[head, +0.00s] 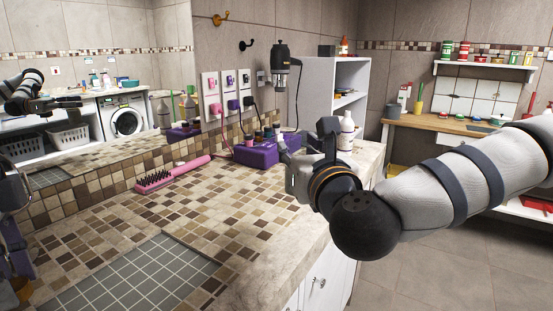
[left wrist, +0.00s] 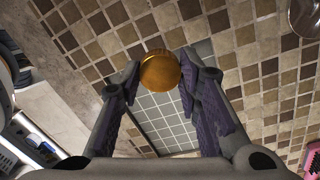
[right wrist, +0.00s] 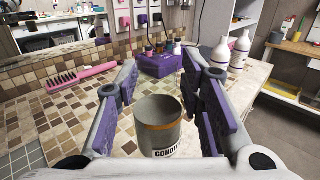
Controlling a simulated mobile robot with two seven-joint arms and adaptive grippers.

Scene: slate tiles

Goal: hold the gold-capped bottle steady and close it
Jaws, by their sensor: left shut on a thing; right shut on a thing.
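The gold cap (left wrist: 160,72) shows as a round disc between the fingertips of my left gripper (left wrist: 160,85), which is shut on it. In the head view my left gripper (head: 12,250) is cut off at the left edge, above the counter. The bottle (right wrist: 158,128) stands between the fingers of my right gripper (right wrist: 160,85), which is shut on it. It is a grey cylinder with a gold band near its top and a partly hidden label reading "CONDI". In the head view my right gripper (head: 300,165) hides the bottle. Cap and bottle are apart.
A grey grid mat (head: 140,285) lies on the mosaic counter (head: 230,205). A pink brush (head: 175,174) and a purple block (head: 256,154) with small items lie at the back. Two white pump bottles (right wrist: 230,55) stand at the far end. A mirror runs along the left wall.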

